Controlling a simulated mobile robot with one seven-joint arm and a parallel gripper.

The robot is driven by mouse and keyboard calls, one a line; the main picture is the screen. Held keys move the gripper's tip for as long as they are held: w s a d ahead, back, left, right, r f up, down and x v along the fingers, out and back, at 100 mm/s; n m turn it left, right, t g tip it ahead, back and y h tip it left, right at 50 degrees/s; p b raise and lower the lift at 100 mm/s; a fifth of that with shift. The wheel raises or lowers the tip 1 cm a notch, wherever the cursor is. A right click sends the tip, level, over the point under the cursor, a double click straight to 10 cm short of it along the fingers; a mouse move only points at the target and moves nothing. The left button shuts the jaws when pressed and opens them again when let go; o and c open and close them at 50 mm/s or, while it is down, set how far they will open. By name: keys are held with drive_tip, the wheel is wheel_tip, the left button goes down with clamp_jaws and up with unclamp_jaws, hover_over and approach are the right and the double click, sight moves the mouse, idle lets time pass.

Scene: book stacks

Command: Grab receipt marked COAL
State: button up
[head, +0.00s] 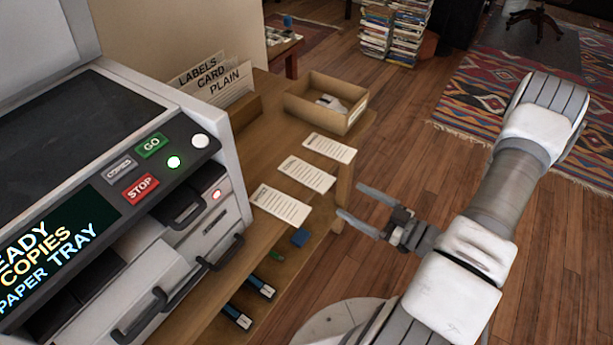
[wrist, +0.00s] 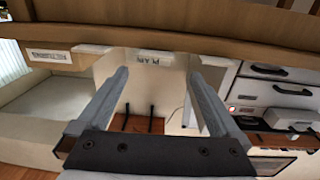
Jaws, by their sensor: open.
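Three white printed receipts lie apart on the wooden table: a far one (head: 329,148), a middle one (head: 306,174) and a near one (head: 279,205). Their print is too small to read, so I cannot tell which says COAL. My gripper (head: 352,200) is open and empty, just right of the table's edge in the head view, nearest the middle and near receipts. In the wrist view, its two fingers (wrist: 158,74) stand apart with nothing between them.
A copier (head: 215,215) with buttons and drawers stands left of the receipts. A cardboard box (head: 325,104) and a card holder (head: 232,100) sit farther back on the table. The table's wooden edge (wrist: 200,42) crosses the wrist view. Open floor lies right.

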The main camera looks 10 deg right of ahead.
drive_tip(key=b, duration=0.2)
approach(307, 174)
drive_tip(key=x, duration=0.3)
drive_tip(key=shift+s+d+f, duration=0.15)
drive_tip(key=shift+d, duration=0.1)
drive_tip(key=shift+c, duration=0.2)
drive_tip(key=c, duration=1.2)
